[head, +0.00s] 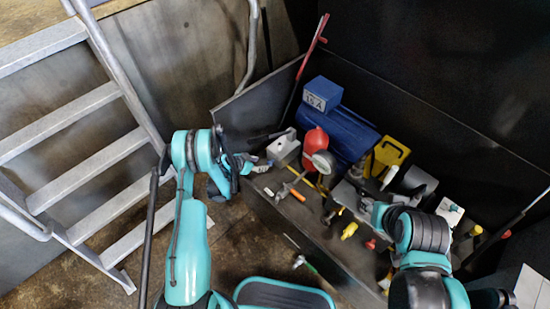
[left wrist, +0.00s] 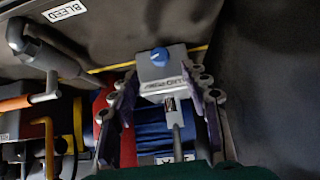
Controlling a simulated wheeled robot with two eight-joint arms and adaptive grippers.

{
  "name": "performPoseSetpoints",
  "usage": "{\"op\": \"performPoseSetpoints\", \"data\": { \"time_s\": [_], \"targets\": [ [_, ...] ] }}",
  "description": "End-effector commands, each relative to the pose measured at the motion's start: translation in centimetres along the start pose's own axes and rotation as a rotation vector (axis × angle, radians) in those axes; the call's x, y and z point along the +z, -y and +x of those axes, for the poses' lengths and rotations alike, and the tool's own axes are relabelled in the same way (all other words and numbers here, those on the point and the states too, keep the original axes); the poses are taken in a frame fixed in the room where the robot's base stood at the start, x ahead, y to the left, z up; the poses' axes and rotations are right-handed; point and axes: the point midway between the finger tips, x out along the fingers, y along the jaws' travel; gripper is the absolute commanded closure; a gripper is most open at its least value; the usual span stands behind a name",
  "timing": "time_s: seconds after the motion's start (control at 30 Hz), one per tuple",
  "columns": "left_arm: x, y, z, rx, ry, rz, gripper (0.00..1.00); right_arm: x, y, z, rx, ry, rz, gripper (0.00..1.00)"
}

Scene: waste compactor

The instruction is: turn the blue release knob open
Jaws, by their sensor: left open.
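The blue knob (left wrist: 160,57) sits on a grey block with a lettered label (left wrist: 165,84) in the left wrist view. The grey block also shows in the head view (head: 284,148), at the left end of the dark bench; I cannot make out the knob clearly there. My left gripper (left wrist: 160,84) is open, its two fingers spread on either side of the block, with the knob between and just beyond the tips. I see no clear contact. In the head view my left gripper (head: 254,166) is beside the block, partly hidden by its own wrist.
A red rounded part (head: 315,148), a blue cylinder (head: 347,134) and a yellow block (head: 391,152) stand right of the block. A gauge (head: 323,162) and several valves crowd the bench. My right arm reaches over its right part. A ladder (head: 85,130) stands left.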

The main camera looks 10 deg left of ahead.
Motion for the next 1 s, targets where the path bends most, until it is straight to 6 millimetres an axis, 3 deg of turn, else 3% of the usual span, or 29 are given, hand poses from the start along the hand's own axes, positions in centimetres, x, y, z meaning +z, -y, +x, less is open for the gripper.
{"op": "performPoseSetpoints", "data": {
  "time_s": [0.5, 0.87, 1.0],
  "targets": [
    [0.1, 0.0, 7.1, 0.000, 0.001, 0.001, 0.53, 1.6, 0.0, 2.3, 0.000, 0.000, 0.000, 0.60],
    [-0.1, 0.0, 7.6, -0.001, 0.002, 0.000, 0.53, 1.7, 0.0, 2.3, 0.000, 0.000, 0.000, 0.60],
    [-0.1, 0.0, 7.6, -0.001, 0.002, 0.000, 0.88, 1.7, 0.0, 2.3, 0.000, 0.000, 0.000, 0.60]
  ]
}}
